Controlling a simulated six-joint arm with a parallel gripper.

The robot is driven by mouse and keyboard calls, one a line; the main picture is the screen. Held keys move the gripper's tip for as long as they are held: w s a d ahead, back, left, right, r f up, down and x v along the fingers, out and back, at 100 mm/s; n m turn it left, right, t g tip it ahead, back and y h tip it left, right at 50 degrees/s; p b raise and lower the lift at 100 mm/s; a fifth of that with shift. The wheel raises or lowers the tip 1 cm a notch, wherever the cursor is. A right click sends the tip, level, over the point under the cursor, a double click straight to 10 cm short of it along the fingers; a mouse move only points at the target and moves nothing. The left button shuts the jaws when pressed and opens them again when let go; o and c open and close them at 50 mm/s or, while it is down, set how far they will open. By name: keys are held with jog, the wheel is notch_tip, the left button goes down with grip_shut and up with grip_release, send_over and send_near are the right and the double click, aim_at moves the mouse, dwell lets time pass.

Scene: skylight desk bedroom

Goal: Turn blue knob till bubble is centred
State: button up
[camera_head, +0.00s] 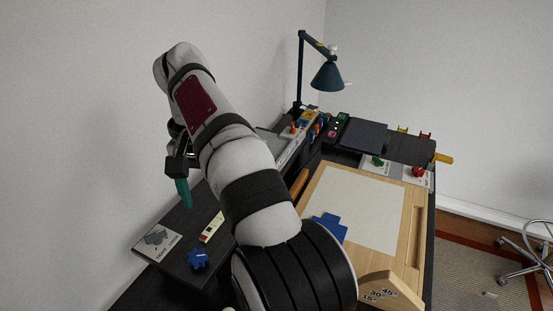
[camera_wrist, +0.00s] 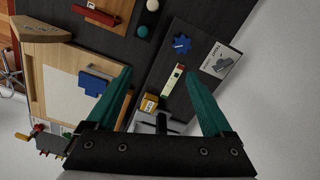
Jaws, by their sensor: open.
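A blue star-shaped knob (camera_head: 198,259) is on the dark desk at the lower left in the head view. It also shows near the top of the wrist view (camera_wrist: 182,44). A pale level strip (camera_head: 212,227) with a greenish vial lies beside it; it shows in the wrist view too (camera_wrist: 172,80). The bubble is too small to place. My gripper (camera_wrist: 162,92) has green fingers spread wide with nothing between them. It is raised above the desk, well apart from the knob. In the head view one green finger (camera_head: 183,192) shows behind and above the level.
A white card with a grey shape (camera_head: 157,241) lies left of the knob. A wooden drawing board (camera_head: 410,255) with a blue piece (camera_head: 329,228) is to the right, partly behind my arm. A desk lamp (camera_head: 327,76) and small items stand at the back. The left wall is close.

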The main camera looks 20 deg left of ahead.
send_near(197, 257)
jog(key=shift+n, duration=0.4)
notch_tip(197, 257, down, 9)
jog(key=shift+s+r, duration=0.1)
jog(key=shift+r, duration=0.1)
grip_shut()
